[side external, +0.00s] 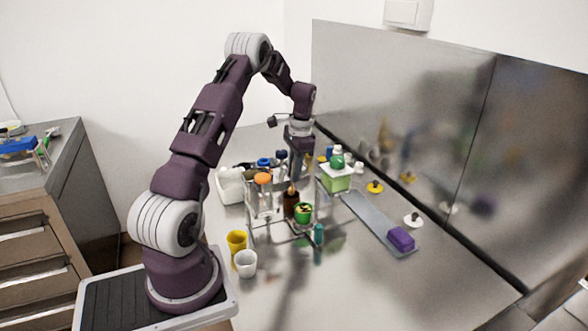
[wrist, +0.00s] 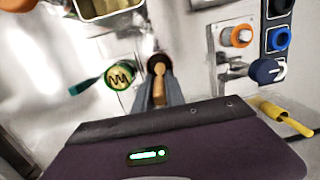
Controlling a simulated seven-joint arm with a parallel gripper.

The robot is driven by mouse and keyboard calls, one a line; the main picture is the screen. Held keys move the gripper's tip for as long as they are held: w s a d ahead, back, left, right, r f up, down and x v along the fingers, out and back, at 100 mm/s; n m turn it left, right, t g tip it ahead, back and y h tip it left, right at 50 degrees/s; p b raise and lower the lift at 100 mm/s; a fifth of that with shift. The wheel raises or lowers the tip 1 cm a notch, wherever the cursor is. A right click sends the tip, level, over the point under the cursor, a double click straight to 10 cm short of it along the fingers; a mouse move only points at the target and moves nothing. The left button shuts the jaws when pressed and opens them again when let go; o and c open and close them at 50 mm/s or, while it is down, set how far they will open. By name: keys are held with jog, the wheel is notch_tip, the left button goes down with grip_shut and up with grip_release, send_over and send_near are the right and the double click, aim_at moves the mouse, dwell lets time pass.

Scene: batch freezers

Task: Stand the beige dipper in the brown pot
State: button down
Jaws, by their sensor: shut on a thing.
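The brown pot (side external: 290,206) stands on the steel table below my gripper (side external: 296,176). In the wrist view the pot (wrist: 157,62) shows as a dark round shape just beyond the fingertips. The beige dipper (wrist: 158,92) is held between the fingers of my gripper (wrist: 159,84), with its end overlapping the pot's dark mouth. In the side view a small tan part of the dipper (side external: 291,189) shows at the top of the pot. Whether its lower end is inside the pot or only above it, I cannot tell.
A green jar (side external: 303,213) stands close beside the pot, with a teal item (side external: 319,234) nearby. A yellow cup (side external: 236,243) and white cup (side external: 245,263) stand in front.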

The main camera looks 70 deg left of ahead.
jog(key=shift+f, duration=1.8)
jog(key=shift+f, duration=0.25)
jog(key=c, duration=1.3)
grip_release()
jog(key=o, duration=0.5)
jog(key=shift+c, duration=0.2)
jog(key=shift+r, duration=3.55)
